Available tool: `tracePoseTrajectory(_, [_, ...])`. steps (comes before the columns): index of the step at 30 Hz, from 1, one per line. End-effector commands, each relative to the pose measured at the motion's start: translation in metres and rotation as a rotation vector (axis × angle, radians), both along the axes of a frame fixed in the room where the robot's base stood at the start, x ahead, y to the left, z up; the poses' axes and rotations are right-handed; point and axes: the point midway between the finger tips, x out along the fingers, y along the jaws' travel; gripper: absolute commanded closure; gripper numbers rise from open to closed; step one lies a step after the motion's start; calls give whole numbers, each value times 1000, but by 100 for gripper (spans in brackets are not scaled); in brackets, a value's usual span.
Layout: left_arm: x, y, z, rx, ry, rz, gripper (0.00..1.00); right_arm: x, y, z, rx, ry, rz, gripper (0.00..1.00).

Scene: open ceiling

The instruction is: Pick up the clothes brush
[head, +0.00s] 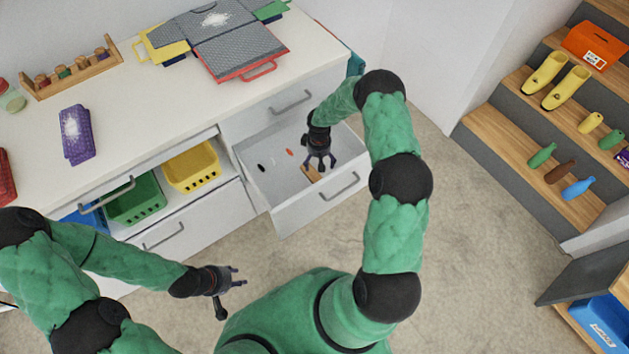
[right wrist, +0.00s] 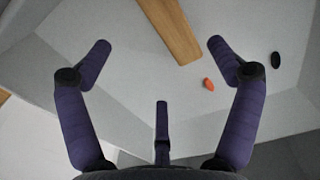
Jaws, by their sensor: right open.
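A long wooden piece, which looks like the clothes brush, lies in the open drawer (head: 265,190). Its light brown body shows partly under my right gripper (head: 320,162) in the head view (head: 312,173). In the right wrist view the wooden piece (right wrist: 172,30) lies beyond and between the fingertips, with its far end cut off by the frame. My right gripper is open and empty above the drawer floor, its fingers spread wide (right wrist: 160,45). My left gripper (head: 238,277) is open and empty over the floor, in front of the cabinet.
A small orange-red item (right wrist: 208,84) and a black oval item (right wrist: 275,60) lie in the drawer. Drawer walls surround my right gripper. Green (head: 137,203) and yellow (head: 192,168) baskets sit in the shelf to the left.

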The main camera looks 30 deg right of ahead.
Motion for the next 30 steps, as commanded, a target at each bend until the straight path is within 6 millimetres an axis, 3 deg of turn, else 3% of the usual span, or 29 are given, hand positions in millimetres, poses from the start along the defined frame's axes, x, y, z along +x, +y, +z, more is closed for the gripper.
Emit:
tracePoseTrajectory(12, [0,0,-17,0,0,0,60,0,0,-52,0,1,-1,9])
tracePoseTrajectory(19, [0,0,-23,0,0,0,60,0,3,-65,1,1,0,9])
tracePoseTrajectory(27, [0,0,-42,0,0,0,60,1,7,-103,0,1,-1,9])
tracePoseTrajectory(30, [0,0,-44,0,0,0,60,2,7,-108,0,0,-1,9])
